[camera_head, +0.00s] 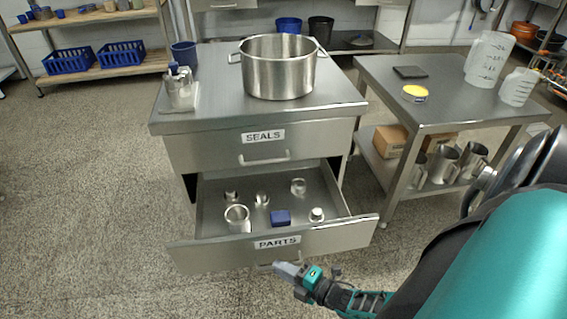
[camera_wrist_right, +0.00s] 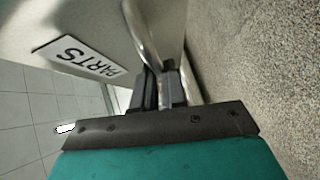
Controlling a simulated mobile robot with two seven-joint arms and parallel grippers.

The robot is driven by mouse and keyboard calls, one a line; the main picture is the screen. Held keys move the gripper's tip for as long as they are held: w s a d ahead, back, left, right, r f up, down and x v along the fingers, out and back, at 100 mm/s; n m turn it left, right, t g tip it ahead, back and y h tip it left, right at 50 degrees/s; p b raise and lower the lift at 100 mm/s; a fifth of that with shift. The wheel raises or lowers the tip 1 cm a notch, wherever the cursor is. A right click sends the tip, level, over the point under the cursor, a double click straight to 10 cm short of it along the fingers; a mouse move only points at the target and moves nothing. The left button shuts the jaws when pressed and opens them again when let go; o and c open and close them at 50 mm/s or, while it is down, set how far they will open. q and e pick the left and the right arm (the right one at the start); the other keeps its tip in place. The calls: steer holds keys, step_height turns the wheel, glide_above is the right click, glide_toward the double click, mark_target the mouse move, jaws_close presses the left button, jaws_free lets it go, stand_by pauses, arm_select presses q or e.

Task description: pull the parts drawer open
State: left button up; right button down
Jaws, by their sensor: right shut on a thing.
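The parts drawer (camera_head: 330,238) is the lower drawer of the steel cabinet, and it stands pulled well out. Its "PARTS" label shows in the head view (camera_head: 277,242) and in the right wrist view (camera_wrist_right: 80,57). Inside lie several metal fittings and a blue block (camera_head: 280,217). My right gripper (camera_head: 285,268) is at the drawer front, shut on the bar handle (camera_wrist_right: 143,32). The handle is mostly hidden by the gripper in the head view. My left gripper is not in view.
The closed "SEALS" drawer (camera_head: 215,153) sits above. A large steel pot (camera_head: 278,72) stands on the cabinet top. A side table (camera_head: 450,98) with jugs stands to the right. The floor (camera_head: 80,200) at left is clear.

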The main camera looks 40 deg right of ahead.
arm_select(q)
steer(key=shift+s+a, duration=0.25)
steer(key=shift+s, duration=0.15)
arm_select(e)
steer(key=shift+s+a, duration=0.25)
steer(key=shift+s, duration=0.2)
steer(key=c, duration=1.2)
jaws_free()
arm_select(q)
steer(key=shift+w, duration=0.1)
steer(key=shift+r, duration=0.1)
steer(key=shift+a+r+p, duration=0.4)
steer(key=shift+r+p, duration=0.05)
steer(key=shift+p, duration=0.7)
arm_select(e)
steer(key=v, duration=1.2)
steer(key=shift+s+d+r, duration=0.1)
steer(key=shift+s, duration=0.3)
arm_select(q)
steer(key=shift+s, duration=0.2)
